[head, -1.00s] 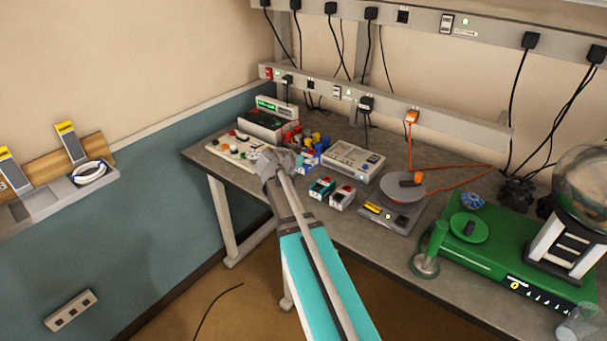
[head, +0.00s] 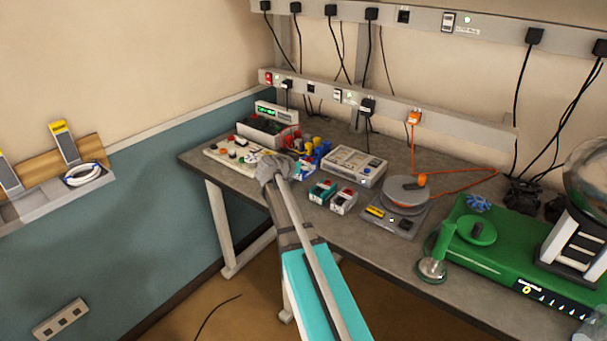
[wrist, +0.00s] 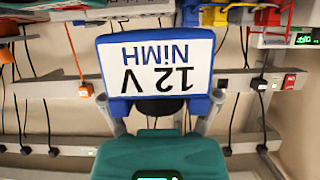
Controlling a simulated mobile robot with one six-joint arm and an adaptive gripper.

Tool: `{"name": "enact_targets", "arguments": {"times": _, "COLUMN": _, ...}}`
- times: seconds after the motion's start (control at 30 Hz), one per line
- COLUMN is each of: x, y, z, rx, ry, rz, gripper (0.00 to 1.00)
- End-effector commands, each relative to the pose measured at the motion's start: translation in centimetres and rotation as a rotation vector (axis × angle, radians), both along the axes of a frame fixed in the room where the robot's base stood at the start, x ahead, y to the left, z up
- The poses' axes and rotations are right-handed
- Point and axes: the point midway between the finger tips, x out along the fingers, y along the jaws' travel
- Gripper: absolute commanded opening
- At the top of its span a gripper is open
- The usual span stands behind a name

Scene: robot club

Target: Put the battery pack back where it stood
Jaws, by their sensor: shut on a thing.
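The battery pack (wrist: 157,68) is a blue block with a white label reading "12 V NiMH", upside down in the wrist view. My gripper (wrist: 160,98) is shut on it, one grey finger at each side of its lower edge in the picture. In the head view my gripper (head: 273,168) is over the left part of the workbench (head: 330,220). My arm hides much of what is there. I cannot surely pick out the pack in the head view, nor tell whether it touches the bench.
A white panel with coloured knobs (head: 226,151) lies left of my gripper. To the right are two small boxes (head: 343,200), a grey instrument (head: 352,165), a cable reel (head: 404,192) and a green machine (head: 500,245). A socket rail (head: 455,127) runs behind.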

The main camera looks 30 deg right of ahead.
Motion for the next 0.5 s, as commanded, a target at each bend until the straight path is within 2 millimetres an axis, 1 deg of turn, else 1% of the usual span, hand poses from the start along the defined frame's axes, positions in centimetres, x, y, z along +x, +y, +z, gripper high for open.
{"name": "enact_targets", "arguments": {"times": 0.17, "x": 0.3, "y": -0.1, "z": -0.4, "rx": -0.001, "ry": 0.0, "rz": 0.0, "gripper": 0.19}}
{"name": "enact_targets", "arguments": {"times": 0.3, "x": 0.9, "y": -0.4, "z": -1.4, "rx": -0.001, "ry": 0.0, "rz": 0.0, "gripper": 0.19}}
{"name": "enact_targets", "arguments": {"times": 0.5, "x": 0.8, "y": -0.3, "z": -3.1, "rx": -0.001, "ry": 0.0, "rz": 0.0, "gripper": 0.19}}
